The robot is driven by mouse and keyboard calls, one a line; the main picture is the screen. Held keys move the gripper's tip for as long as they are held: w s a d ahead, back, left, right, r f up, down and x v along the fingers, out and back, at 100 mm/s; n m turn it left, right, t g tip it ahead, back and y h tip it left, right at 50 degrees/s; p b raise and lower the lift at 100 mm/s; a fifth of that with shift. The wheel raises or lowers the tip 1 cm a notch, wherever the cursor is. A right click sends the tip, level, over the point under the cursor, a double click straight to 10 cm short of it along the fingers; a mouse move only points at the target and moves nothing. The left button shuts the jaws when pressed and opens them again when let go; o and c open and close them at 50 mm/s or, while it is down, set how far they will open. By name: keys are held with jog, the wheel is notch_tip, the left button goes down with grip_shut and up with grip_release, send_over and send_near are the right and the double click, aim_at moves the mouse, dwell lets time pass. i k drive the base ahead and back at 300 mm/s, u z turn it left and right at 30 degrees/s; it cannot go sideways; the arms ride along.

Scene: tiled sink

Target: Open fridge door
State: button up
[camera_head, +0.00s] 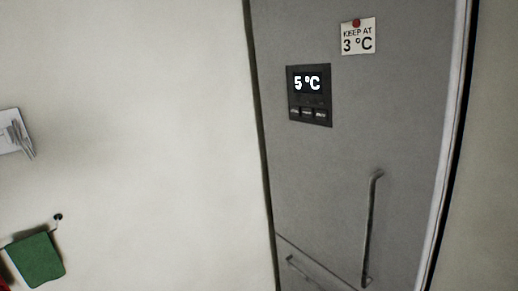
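The grey fridge door (325,165) stands at the right in the head view and looks closed. Its long vertical bar handle (371,230) is at the lower right of the door. A dark display panel (310,95) on the door reads 5 °C. Below a seam at the bottom, part of a second handle (305,272) shows on a lower panel. My gripper is not in view, so its distance from the handle cannot be seen.
A note (358,38) reading "KEEP AT 3 °C" is held by a red magnet. A green towel (36,259) hangs at the lower left, below a wall fixture (14,134). The pale wall between is bare.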

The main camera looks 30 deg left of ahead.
aim_at(358, 190)
jog(key=u, duration=0.45)
jog(key=k, duration=0.4)
jog(key=z, duration=0.8)
jog(key=i, duration=1.25)
jog(key=u, duration=0.7)
